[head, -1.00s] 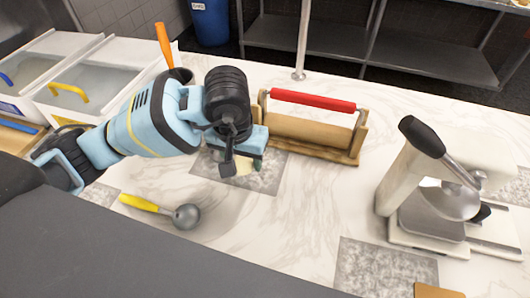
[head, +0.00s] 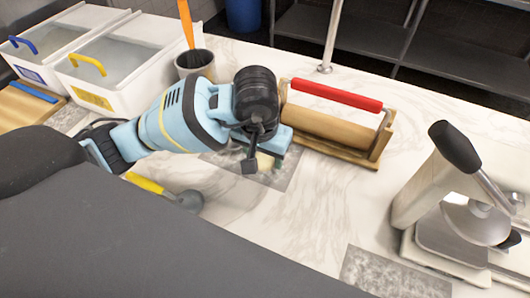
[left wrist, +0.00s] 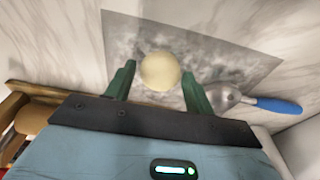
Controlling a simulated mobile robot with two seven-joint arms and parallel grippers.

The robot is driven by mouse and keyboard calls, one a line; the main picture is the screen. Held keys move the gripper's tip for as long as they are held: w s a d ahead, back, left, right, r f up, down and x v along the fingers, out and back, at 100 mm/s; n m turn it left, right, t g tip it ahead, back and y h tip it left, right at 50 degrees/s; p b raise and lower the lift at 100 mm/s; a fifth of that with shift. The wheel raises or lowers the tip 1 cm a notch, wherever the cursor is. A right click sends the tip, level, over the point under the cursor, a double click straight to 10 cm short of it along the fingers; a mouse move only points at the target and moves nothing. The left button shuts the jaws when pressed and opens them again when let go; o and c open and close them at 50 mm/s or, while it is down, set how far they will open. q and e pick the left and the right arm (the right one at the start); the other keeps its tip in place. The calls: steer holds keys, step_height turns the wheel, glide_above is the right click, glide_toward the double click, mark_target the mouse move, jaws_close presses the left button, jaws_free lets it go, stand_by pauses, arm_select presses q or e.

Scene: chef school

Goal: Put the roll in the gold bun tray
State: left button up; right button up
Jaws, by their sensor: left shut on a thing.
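The roll is a pale, round dough ball (left wrist: 160,71) between the fingers of my left gripper (left wrist: 158,85) in the left wrist view. My left gripper is shut on it. In the head view the left gripper (head: 264,160) points down over a grey floury patch (head: 285,178), with only a bit of the roll showing beside a finger. I cannot tell if the roll touches the counter. My right gripper is not in view.
A rolling pin with a red bar (head: 337,95) stands just right of the gripper. A metal press (head: 425,205) is at the right. A yellow-handled ladle (head: 188,200) lies in front, partly hidden. A blue-handled scoop (left wrist: 270,104) shows in the left wrist view. Lidded bins (head: 120,65) stand at the left.

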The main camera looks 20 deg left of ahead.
mark_target(262, 158)
arm_select(q)
steer(key=shift+w, duration=0.25)
steer(key=shift+f, duration=0.2)
steer(key=o, duration=1)
steer(key=shift+r, duration=0.1)
steer(key=shift+c, duration=0.2)
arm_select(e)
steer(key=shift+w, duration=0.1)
arm_select(q)
step_height(262, 158, up, 12)
steer(key=s+p, duration=0.1)
steer(key=shift+s, duration=0.35)
steer(key=shift+o, duration=0.4)
steer(key=shift+s+r, duration=0.1)
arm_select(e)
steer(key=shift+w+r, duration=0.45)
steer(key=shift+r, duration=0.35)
